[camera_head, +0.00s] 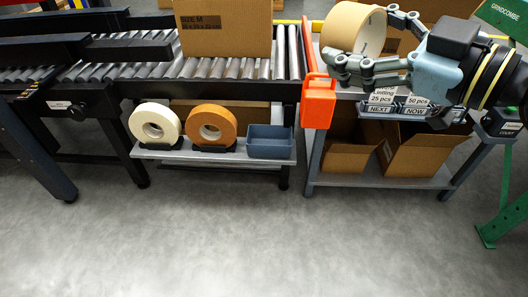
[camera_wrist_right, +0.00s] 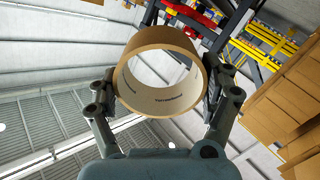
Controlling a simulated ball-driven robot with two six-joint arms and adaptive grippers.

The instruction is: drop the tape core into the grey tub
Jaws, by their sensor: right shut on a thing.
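The tape core (camera_head: 346,27) is a wide, empty cardboard ring, brown outside with a pale printed inner face. My right gripper (camera_head: 368,45) is shut on it and holds it up over the side table, at the upper right of the head view. In the right wrist view the core (camera_wrist_right: 160,70) sits between the two fingers of the gripper (camera_wrist_right: 162,95). The grey tub (camera_head: 270,141) is a small blue-grey open box at the right end of the low shelf under the conveyor. It lies below and left of the gripper. My left gripper is not in view.
A white tape roll (camera_head: 155,124) and an orange tape roll (camera_head: 212,126) stand in dark holders left of the tub. An orange box (camera_head: 318,101) hangs at the table's corner. The roller conveyor (camera_head: 200,67) overhangs the shelf. Open cartons (camera_head: 430,151) sit under the table.

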